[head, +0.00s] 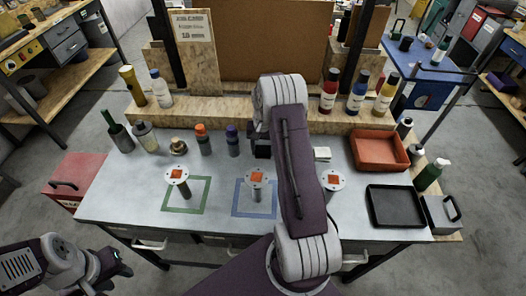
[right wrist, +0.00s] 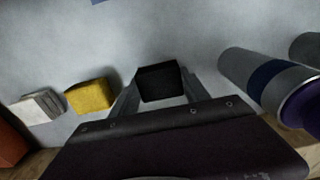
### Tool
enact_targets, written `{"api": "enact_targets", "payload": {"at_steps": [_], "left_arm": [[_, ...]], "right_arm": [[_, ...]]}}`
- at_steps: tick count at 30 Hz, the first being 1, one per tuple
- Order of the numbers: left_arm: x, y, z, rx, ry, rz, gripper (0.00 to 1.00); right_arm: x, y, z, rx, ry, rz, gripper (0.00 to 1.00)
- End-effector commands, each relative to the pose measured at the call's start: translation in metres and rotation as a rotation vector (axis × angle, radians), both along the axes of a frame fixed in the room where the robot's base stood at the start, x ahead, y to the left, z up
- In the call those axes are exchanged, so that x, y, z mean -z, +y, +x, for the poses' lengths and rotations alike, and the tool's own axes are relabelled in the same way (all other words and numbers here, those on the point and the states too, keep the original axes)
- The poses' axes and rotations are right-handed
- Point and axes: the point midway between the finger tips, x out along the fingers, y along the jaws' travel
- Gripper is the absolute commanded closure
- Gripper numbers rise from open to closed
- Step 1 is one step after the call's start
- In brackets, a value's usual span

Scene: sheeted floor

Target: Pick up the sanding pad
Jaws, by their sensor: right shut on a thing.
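A black block that looks like the sanding pad (right wrist: 160,82) sits between the fingers of my right gripper (right wrist: 158,90) in the right wrist view. The fingers are shut on its two sides. In the head view my right arm reaches over the workbench, and the dark block (head: 262,150) shows just left of the arm, at or close to the bench top. My left gripper (head: 116,264) is at the lower left, off the bench and away from the pad; its finger gap is unclear.
A yellow block (right wrist: 90,95) and a pale block (right wrist: 38,107) lie beside the pad. A purple-capped bottle (head: 232,141) stands on its other side. Round-topped posts (head: 177,178) stand in front. A red tray (head: 380,150) and black tray (head: 396,207) are at right.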

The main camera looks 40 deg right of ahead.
Motion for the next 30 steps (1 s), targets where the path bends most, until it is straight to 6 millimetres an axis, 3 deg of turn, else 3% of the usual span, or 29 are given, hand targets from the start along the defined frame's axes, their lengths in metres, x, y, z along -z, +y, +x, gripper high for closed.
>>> {"api": "enact_targets", "payload": {"at_steps": [5, 12, 21, 30], "left_arm": [[0.001, 0.000, 0.000, 0.000, 0.000, 0.000, 0.64], [0.004, 0.000, 0.000, 0.000, 0.000, 0.000, 0.64], [0.007, 0.000, 0.000, 0.000, 0.000, 0.000, 0.64], [0.005, 0.000, 0.000, 0.000, 0.000, 0.000, 0.64]], "right_arm": [[-0.005, 0.000, 0.001, 0.000, -0.002, -0.001, 0.85], [-0.044, -0.001, 0.001, 0.000, -0.005, -0.003, 0.85], [-0.082, -0.067, -0.022, 0.006, -0.003, -0.003, 0.85], [-0.107, -0.106, -0.035, 0.002, -0.001, -0.001, 0.85]]}}
